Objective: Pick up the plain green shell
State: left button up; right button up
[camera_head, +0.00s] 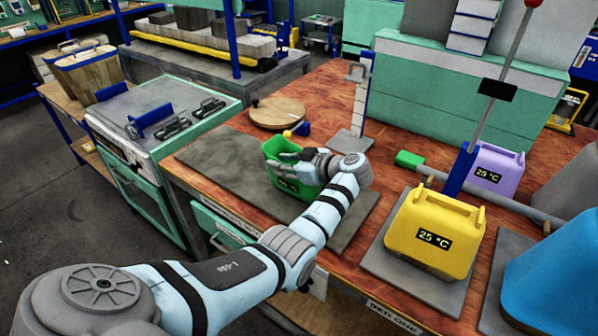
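A green shell (276,147) with a dark temperature display stands on a dark grey mat on the wooden bench, left of the picture's middle. The display is partly covered and its number is hard to read. My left arm comes in from the lower left, and my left gripper (294,156) is at the upper right part of this shell, overlapping it in the picture. The fingers are small and partly hidden, so I cannot tell whether they are closed on it or only beside it. My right gripper is not in view.
A yellow shell (434,225) marked 25 °C stands on a grey plate at right, with a purple shell (495,168) behind it. A large blue object (556,275) fills the lower right. A round wooden board (277,112) and an upright ruler-like post (360,98) stand behind the green shell.

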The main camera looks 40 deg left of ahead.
pick_arm(q)
jog(key=shift+s+a+f, duration=0.1)
jog(key=shift+a+f, duration=0.05)
jog(key=shift+a, duration=0.25)
jog(key=shift+d, duration=0.1)
grip_shut()
